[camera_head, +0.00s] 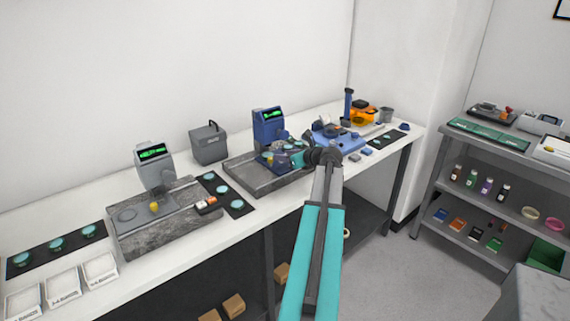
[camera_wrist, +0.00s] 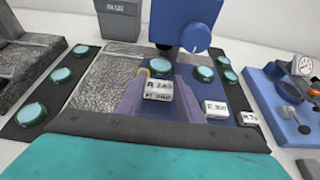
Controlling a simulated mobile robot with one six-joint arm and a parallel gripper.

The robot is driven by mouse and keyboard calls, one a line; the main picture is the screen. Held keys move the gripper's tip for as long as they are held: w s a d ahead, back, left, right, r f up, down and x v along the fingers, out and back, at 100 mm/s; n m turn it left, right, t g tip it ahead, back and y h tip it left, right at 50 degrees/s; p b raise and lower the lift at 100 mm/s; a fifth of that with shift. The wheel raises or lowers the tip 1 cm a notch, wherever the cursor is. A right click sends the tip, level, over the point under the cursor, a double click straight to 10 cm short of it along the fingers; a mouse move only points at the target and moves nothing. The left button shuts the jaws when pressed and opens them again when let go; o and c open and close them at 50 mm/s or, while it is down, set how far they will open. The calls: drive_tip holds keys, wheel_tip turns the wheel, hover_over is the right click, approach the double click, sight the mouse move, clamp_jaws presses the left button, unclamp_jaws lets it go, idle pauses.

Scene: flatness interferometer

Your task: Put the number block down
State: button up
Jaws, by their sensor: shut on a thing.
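In the wrist view, my gripper (camera_wrist: 159,100) is shut on a small white number block (camera_wrist: 158,88) with dark print, held between two lilac fingers. The block is over or on the dark blue plate on the grey stone base (camera_wrist: 103,80); I cannot tell whether it touches. Two more printed white blocks (camera_wrist: 216,108) (camera_wrist: 249,118) lie to its right. A yellow hook-shaped piece (camera_wrist: 143,72) shows just behind the left finger. In the head view, my gripper (camera_head: 287,159) is at the blue interferometer (camera_head: 268,125), and the held block cannot be made out.
The blue head with its knob (camera_wrist: 195,38) overhangs just behind the block. Green-rimmed discs (camera_wrist: 205,74) stand close on the right. A black strip with several discs (camera_wrist: 62,76) lies left. A blue fixture with a dial (camera_wrist: 302,65) stands right. A grey box (camera_head: 209,144) is behind.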

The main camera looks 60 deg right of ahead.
sight(285, 169)
drive_tip(key=shift+w+d+f+p, duration=0.1)
drive_tip(key=shift+f+p, duration=0.3)
drive_tip(key=shift+f, duration=1.4)
drive_tip(key=shift+f, duration=0.1)
drive_tip(key=o, duration=1)
drive_tip(key=shift+o, duration=0.2)
drive_tip(key=b+v, duration=0.2)
drive_tip(key=v, duration=1)
